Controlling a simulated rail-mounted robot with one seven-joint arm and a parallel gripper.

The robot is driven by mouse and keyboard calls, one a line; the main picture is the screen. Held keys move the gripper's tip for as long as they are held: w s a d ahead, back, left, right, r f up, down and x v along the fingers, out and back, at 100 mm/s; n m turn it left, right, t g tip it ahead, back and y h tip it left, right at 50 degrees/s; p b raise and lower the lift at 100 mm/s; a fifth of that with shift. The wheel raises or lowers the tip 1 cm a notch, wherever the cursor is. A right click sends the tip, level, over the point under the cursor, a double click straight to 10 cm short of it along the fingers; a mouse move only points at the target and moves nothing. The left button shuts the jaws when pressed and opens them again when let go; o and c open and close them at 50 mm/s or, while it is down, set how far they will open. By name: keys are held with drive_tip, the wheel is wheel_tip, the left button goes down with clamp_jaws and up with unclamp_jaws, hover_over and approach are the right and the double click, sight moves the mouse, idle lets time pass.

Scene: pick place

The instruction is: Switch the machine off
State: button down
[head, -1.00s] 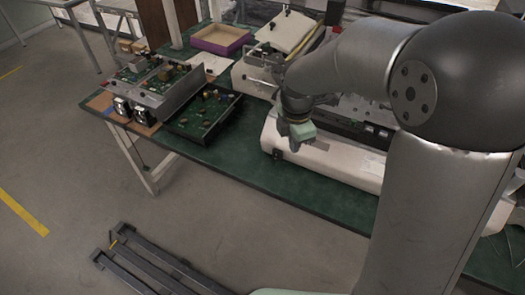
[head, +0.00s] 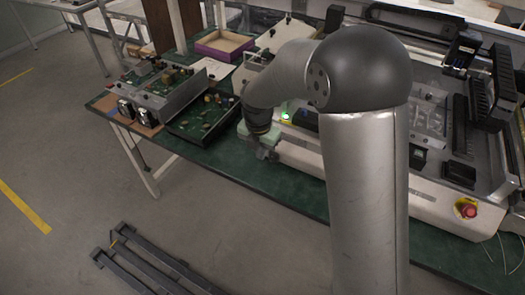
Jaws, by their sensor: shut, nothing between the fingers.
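The machine (head: 310,158) is a large white and grey unit on the green table, partly hidden behind my arm. A small green light (head: 285,116) glows at its left end. A red round button on a yellow base (head: 467,210) sits at its front right corner. My gripper (head: 264,153) is shut and empty at the machine's front left end, left of and below the green light. The fingertips are small here, and I cannot tell whether they touch the machine.
Open trays of circuit boards (head: 165,88) and a dark tray (head: 205,118) lie left of my gripper. A purple-edged box (head: 222,44) stands behind. The green table's front strip (head: 215,163) is bare. A dark metal frame (head: 150,262) lies on the floor.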

sight(272, 159)
wheel_tip(272, 159, down, 7)
drive_tip(key=shift+w+d+f+p, duration=0.1)
drive_tip(key=shift+w+f+p, duration=0.1)
drive_tip(key=shift+p, duration=0.25)
drive_tip(key=w, duration=0.1)
drive_tip(key=w+d, duration=0.1)
drive_tip(key=f+p, duration=0.1)
drive_tip(key=shift+w+d, duration=0.25)
drive_tip(key=shift+w, duration=0.15)
drive_tip(key=shift+w+d, duration=0.15)
drive_tip(key=shift+w, duration=0.25)
